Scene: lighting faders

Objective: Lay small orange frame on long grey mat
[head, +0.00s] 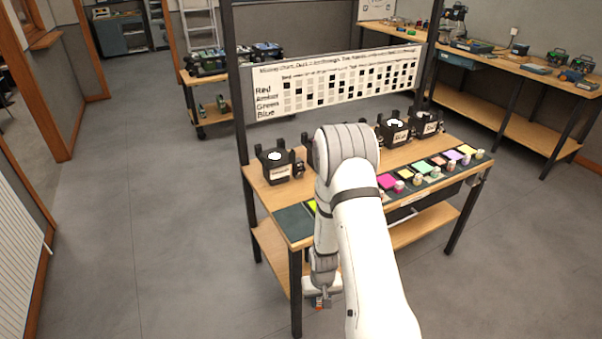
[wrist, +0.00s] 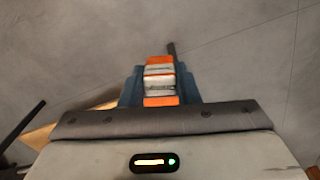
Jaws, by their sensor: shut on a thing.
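My gripper (head: 320,298) hangs low, below the table top and just right of the table's front left leg. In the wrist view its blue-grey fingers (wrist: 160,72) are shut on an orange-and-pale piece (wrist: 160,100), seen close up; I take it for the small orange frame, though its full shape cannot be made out. A bit of orange shows at the gripper in the head view. The long grey mat (head: 292,222) runs along the table's front edge. Its left end is bare; several coloured squares lie farther right. My arm hides part of it.
The wooden table (head: 258,186) carries black lamp units (head: 277,165) along its back. A chart board (head: 338,80) hangs above it between dark posts. Small pale knobbed pieces (head: 399,187) stand by the coloured squares. A lower shelf (head: 270,245) is below. The floor to the left is clear.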

